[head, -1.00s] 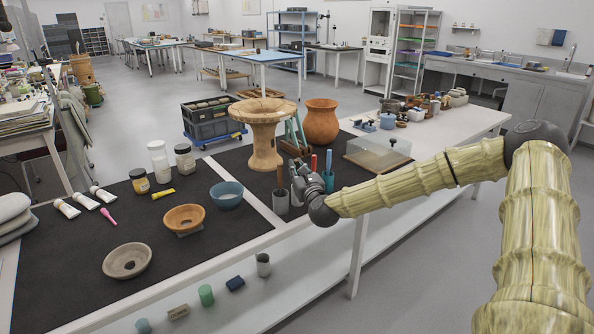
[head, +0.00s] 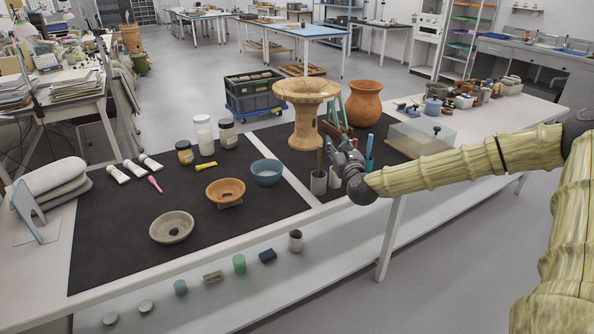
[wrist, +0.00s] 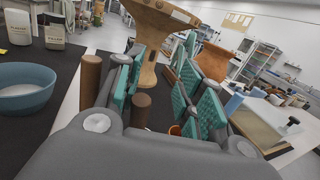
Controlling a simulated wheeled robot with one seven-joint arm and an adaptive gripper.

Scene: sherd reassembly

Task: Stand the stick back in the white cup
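My gripper (head: 345,160) is over the right part of the dark mat, just right of a pale cup (head: 318,183). In the wrist view its teal-padded fingers (wrist: 165,95) are spread apart. An upright brown stick (head: 319,159) rises from that pale cup; it appears to be the tall brown one left of the fingers in the wrist view (wrist: 90,80). A second brown stick (wrist: 141,112) shows its round top low between the fingers, nearer the left one; I see no grip on it. A second pale cup (head: 335,180) is partly hidden beneath my gripper.
A blue bowl (head: 266,172), an orange bowl (head: 226,190) and a grey bowl (head: 171,227) lie on the mat to the left. A wooden pedestal (head: 305,120) and a clay pot (head: 366,102) stand behind. A clear-sided box (head: 420,137) is at right.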

